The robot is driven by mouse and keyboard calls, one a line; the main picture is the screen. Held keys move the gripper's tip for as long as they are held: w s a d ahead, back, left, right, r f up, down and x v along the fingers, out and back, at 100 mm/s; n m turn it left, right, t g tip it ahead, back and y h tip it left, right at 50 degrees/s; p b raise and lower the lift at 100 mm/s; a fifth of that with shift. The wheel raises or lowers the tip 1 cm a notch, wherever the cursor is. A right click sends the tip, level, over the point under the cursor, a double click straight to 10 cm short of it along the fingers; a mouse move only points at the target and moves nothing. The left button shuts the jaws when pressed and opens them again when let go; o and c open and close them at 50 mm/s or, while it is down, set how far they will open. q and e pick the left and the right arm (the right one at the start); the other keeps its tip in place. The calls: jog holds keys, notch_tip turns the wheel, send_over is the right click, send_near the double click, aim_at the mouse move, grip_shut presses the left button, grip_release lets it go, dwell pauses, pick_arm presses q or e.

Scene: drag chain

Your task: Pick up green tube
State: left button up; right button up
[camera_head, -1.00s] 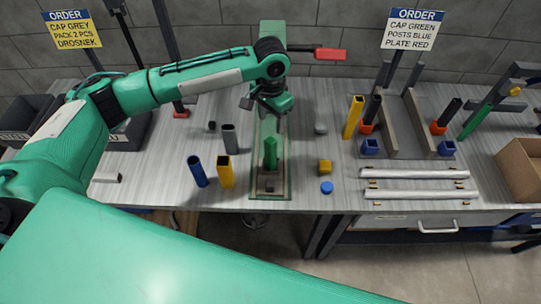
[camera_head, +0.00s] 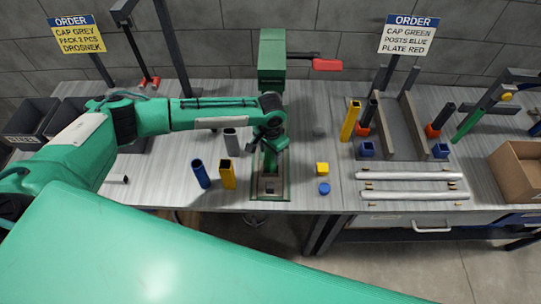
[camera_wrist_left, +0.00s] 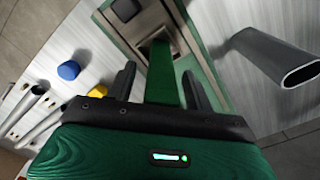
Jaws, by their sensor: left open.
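The green tube (camera_head: 270,162) stands upright in the green-framed fixture (camera_head: 270,194) at the middle of the table. My left gripper (camera_head: 270,143) is open above and around its upper part in the head view. In the left wrist view the green tube (camera_wrist_left: 162,75) shows between the two dark fingers of my left gripper (camera_wrist_left: 158,85), with a gap visible on either side. Whether either finger touches it cannot be told. My right gripper is not in view.
A grey tube (camera_head: 231,142), a blue tube (camera_head: 200,173) and a yellow tube (camera_head: 228,174) stand close on the left. A yellow cap (camera_head: 322,169) and a blue cap (camera_head: 324,188) lie to the right. A red-handled press (camera_head: 272,62) stands behind.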

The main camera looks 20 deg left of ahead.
pick_arm(q)
jog(key=shift+f, duration=0.5)
jog(key=c, duration=1.1)
grip_shut()
jog(key=shift+r, duration=0.2)
